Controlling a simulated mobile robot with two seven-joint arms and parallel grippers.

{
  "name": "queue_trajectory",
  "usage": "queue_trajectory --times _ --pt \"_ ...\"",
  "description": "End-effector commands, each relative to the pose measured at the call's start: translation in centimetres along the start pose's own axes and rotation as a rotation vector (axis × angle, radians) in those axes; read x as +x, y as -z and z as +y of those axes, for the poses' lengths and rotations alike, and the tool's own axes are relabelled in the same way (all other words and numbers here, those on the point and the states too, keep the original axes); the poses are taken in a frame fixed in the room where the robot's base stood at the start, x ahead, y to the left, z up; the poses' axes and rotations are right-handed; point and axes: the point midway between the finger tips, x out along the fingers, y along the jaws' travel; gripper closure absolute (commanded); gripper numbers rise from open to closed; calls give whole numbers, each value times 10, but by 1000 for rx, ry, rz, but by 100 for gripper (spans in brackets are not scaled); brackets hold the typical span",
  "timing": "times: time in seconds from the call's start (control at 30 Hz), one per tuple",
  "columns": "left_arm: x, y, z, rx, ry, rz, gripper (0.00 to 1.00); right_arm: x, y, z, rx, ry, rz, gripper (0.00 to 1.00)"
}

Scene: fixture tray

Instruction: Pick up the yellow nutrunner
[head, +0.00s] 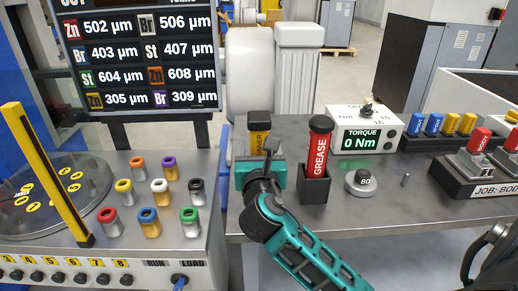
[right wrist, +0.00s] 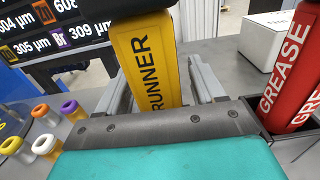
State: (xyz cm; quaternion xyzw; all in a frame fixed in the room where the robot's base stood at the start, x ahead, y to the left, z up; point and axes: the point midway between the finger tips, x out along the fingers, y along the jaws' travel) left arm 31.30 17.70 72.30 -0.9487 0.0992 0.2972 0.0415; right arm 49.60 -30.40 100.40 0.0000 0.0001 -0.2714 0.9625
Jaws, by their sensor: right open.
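The yellow nutrunner (head: 259,143) stands upright behind my right gripper in the head view, with a dark top and a label partly hidden by the gripper. In the right wrist view the nutrunner (right wrist: 147,62) rises between the two grey fingers of my right gripper (right wrist: 160,78). The gripper is open, with one finger on each side of it. A gap shows on the right side; contact on the left is hard to tell. My right gripper (head: 261,172) hides the nutrunner's lower part in the head view.
A red grease tube (head: 319,147) stands in a dark holder (head: 314,189) close to the right of my gripper. A torque display (head: 362,133) and a round grey weight (head: 360,182) lie further right. Several colour-topped pieces (head: 160,191) stand on the left machine.

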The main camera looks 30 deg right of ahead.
Motion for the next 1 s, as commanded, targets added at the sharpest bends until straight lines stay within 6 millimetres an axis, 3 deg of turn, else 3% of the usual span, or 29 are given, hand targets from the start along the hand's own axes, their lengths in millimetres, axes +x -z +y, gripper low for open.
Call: queue_trajectory --times 0.23,0.83,1.0 --pt "0 0 0 0 1 1 23 1 0 0 0 0 0 34" --pt "2 4 -1 1 2 8 23 1 0 0 0 0 0 91" --pt "2 4 -1 1 2 8 23 1 -2 0 2 0 -5 94"
